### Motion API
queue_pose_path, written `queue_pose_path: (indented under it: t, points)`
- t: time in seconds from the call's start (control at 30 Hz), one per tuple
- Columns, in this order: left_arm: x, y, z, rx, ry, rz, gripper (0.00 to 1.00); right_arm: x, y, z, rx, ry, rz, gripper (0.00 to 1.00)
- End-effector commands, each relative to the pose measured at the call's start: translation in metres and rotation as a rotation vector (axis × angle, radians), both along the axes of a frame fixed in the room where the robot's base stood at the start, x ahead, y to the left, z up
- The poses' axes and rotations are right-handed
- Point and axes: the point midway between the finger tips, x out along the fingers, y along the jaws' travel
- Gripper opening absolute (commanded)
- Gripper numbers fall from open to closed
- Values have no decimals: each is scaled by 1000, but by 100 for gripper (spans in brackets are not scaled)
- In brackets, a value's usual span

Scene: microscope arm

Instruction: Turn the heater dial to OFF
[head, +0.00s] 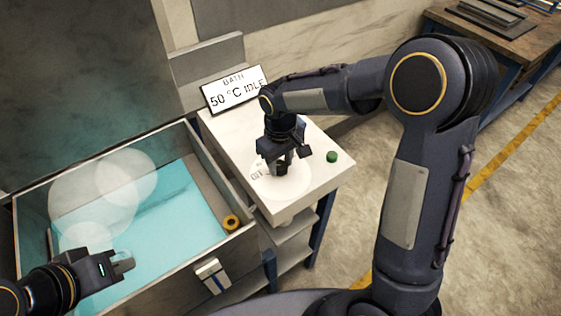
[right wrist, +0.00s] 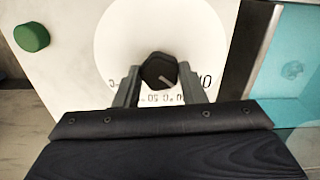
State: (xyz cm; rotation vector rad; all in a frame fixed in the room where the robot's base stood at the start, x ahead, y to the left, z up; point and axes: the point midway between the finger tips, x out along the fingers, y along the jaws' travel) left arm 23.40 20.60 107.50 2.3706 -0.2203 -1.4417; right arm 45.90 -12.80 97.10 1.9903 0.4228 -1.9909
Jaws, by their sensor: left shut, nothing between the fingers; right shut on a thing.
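The heater dial (right wrist: 159,70) is a dark faceted knob with a pale pointer line, at the centre of a white round scale plate (right wrist: 125,35) in the right wrist view. My right gripper (right wrist: 158,76) is shut on the dial from above, one finger on each side. In the head view my right gripper (head: 283,168) hides most of the dial. Printed marks on the scale are partly covered by the fingers. My left gripper (head: 128,262) is shut and empty over the bath's near left side. A display (head: 234,90) reads "BATH 50 °C IDLE".
A green button (head: 332,156) sits on the white panel (head: 318,178) right of the dial. A workbench (head: 510,35) stands at the back right.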

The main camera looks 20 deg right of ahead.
Motion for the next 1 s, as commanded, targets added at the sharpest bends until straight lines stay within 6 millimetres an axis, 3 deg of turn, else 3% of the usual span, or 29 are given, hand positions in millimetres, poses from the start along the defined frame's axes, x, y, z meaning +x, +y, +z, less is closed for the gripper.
queue_pose_path:
  t: [0.4, 0.93, 0.97, 1.0]
  points:
    - [0, 0, -2, 0, 0, 0, 0, 0, 0, 0, 0, -1, 183, 14]
    - [0, 0, -2, 0, 0, 0, 0, 0, 0, 0, 0, -1, 210, 14]
    - [0, 0, -2, 0, 0, 0, 0, 0, 0, 0, 0, -1, 209, 38]
    - [0, 0, -2, 0, 0, 0, 0, 0, 0, 0, 0, -1, 209, 43]
